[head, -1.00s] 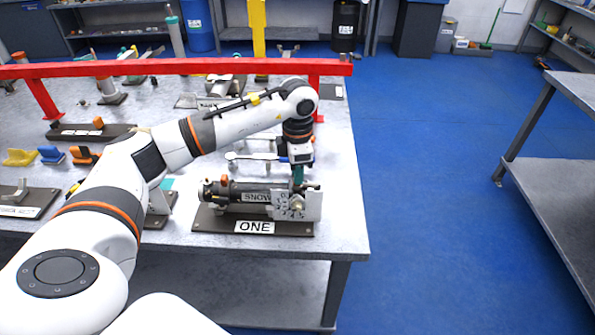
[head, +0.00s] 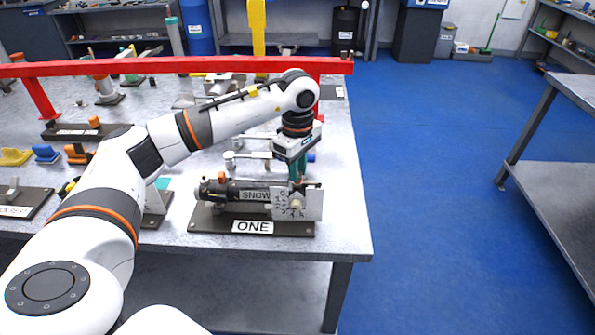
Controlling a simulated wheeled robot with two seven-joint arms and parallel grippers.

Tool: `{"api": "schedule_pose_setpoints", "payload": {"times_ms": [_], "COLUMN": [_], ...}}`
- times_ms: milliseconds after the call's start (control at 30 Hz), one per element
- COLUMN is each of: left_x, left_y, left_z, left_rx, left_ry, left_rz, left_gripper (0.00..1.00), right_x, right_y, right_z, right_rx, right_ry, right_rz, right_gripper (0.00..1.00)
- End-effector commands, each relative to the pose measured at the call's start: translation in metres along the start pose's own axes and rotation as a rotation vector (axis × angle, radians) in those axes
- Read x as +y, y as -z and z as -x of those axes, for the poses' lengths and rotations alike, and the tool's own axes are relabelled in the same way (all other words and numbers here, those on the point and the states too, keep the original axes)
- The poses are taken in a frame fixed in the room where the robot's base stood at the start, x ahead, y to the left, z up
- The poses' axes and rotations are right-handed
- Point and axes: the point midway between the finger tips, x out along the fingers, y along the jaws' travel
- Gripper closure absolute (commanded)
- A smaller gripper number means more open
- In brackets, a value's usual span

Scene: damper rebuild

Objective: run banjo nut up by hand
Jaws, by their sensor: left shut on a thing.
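The damper (head: 228,190) is a dark cylinder lying across the base plate marked ONE (head: 205,222), with a SNOW label on its side. A pale plate with dial-like markings (head: 313,205) stands at its right end. A small brass-coloured part (head: 297,202), which looks like the banjo nut, shows at this plate. My left gripper (head: 297,184) points straight down at this end, its green fingers just above and behind the plate. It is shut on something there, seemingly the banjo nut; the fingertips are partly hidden. My right gripper is not in view.
A red rail (head: 180,66) spans the bench behind my arm. Wrench-like tools (head: 250,155) lie behind the damper. Yellow, blue and orange blocks (head: 46,154) sit at the left. The bench's front right corner (head: 350,240) is clear.

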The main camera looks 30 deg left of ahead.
Motion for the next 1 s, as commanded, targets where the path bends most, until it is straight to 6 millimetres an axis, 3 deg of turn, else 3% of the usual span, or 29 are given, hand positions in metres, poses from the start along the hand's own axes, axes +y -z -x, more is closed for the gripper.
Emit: {"api": "schedule_pose_setpoints", "payload": {"times_ms": [533,567,700,1000], "left_x": [-0.0017,-0.0016,-0.0012,-0.0007], "left_y": [-0.001,-0.001,-0.0008,-0.0003], "left_z": [0.0026,0.0041,0.0033,0.0033], "left_rx": [-0.001,-0.001,-0.001,0.0], "left_ry": [0.01,0.009,0.006,0.003], "left_rz": [-0.201,-0.196,-0.193,-0.193], "left_gripper": [1.0,0.75,0.54,0.54], "right_x": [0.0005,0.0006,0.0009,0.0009], "right_y": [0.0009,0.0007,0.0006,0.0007], "right_z": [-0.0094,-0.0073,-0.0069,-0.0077], "right_rx": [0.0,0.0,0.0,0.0], "right_ry": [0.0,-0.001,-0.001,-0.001], "right_rz": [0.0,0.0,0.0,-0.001], "right_gripper": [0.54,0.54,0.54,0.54]}}
